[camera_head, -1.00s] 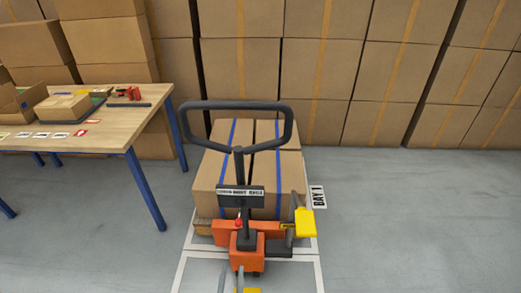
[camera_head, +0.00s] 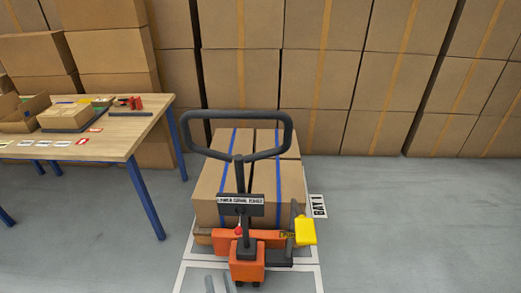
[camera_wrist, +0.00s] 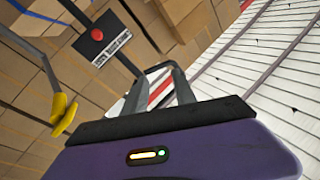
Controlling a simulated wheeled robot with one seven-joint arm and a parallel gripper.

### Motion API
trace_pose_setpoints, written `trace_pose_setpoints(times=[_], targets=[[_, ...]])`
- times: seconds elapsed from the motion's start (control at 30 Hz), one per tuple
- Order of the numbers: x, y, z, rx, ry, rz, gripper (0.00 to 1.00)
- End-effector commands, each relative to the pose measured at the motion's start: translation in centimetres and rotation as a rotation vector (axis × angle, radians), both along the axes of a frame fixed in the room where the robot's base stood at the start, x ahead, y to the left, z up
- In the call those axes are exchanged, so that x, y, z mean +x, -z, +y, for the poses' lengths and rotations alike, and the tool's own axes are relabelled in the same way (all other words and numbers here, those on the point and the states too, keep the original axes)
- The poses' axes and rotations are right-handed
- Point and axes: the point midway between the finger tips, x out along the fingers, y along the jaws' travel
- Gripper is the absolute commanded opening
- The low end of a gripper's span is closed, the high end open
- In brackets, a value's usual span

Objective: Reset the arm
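My gripper (camera_head: 219,283) shows only as two grey fingertips at the bottom edge of the head view, in front of and left of the orange pallet jack (camera_head: 247,262). In the wrist view my gripper (camera_wrist: 158,85) has its two grey fingers apart, with nothing seen held between them. The rest of my arm is out of the head view. The jack's black loop handle (camera_head: 240,114) stands upright in front of the taped cartons (camera_head: 210,180). The jack's label plate with a red button (camera_wrist: 97,34) and a yellow part (camera_wrist: 65,114) show in the wrist view.
A wooden table (camera_head: 120,140) with blue legs stands at the left, bearing an open box, a tray with a carton, cards and red tools. Stacked cartons (camera_head: 325,60) line the back wall. A bay sign (camera_head: 319,206) lies beside the load. Grey floor (camera_head: 420,230) is clear at the right.

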Motion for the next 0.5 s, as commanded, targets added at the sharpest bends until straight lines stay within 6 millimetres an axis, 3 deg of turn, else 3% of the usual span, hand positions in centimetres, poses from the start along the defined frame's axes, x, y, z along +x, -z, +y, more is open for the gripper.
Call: trace_pose_setpoints(times=[0.1,0.5], targets=[[-2.8,-0.9,-4.1,-0.039,-0.028,-0.014,0.33],[-13.5,-5.0,-16.7,-0.238,-0.004,0.043,0.33]])
